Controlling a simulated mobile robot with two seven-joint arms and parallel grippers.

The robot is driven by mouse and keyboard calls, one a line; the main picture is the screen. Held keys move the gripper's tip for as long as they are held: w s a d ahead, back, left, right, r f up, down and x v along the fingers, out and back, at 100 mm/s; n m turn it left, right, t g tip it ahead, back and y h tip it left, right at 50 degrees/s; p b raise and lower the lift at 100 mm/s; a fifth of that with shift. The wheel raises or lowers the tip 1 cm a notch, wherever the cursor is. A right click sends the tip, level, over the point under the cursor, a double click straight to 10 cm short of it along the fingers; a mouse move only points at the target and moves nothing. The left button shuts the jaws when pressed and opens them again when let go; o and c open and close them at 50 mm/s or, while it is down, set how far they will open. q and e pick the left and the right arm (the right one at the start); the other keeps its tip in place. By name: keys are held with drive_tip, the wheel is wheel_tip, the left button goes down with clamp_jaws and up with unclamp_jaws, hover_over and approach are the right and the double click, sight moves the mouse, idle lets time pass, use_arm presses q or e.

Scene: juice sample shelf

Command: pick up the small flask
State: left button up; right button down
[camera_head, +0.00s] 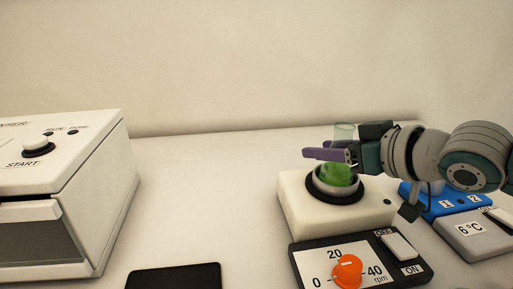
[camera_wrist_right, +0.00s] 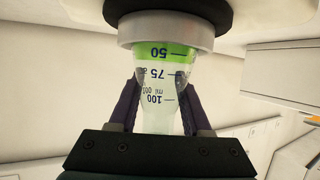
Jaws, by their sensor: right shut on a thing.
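The small flask (camera_head: 337,173) is clear glass with green liquid in its lower part. It stands upright in the round grey holder on top of the white stirrer-like device (camera_head: 295,205). In the right wrist view the flask (camera_wrist_right: 162,78) shows blue volume marks, with its base inside the light ring (camera_wrist_right: 200,32). My right gripper (camera_head: 330,154) comes in from the right and is shut on the flask's upper part. Its purple fingers lie on both sides of the glass in the right wrist view (camera_wrist_right: 158,105). My left gripper is in neither view.
A dial panel with an orange knob (camera_head: 347,271) and a white switch sits in front of the device. A blue block (camera_head: 440,207) and a grey 6 °C unit (camera_head: 470,236) are at right. A white START machine (camera_head: 95,200) stands left. A black pad (camera_head: 175,277) lies at front.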

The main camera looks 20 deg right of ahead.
drive_tip(key=shift+r, duration=0.1)
wheel_tip(320, 180, up, 20)
drive_tip(key=p, duration=0.3)
idle(0.3)
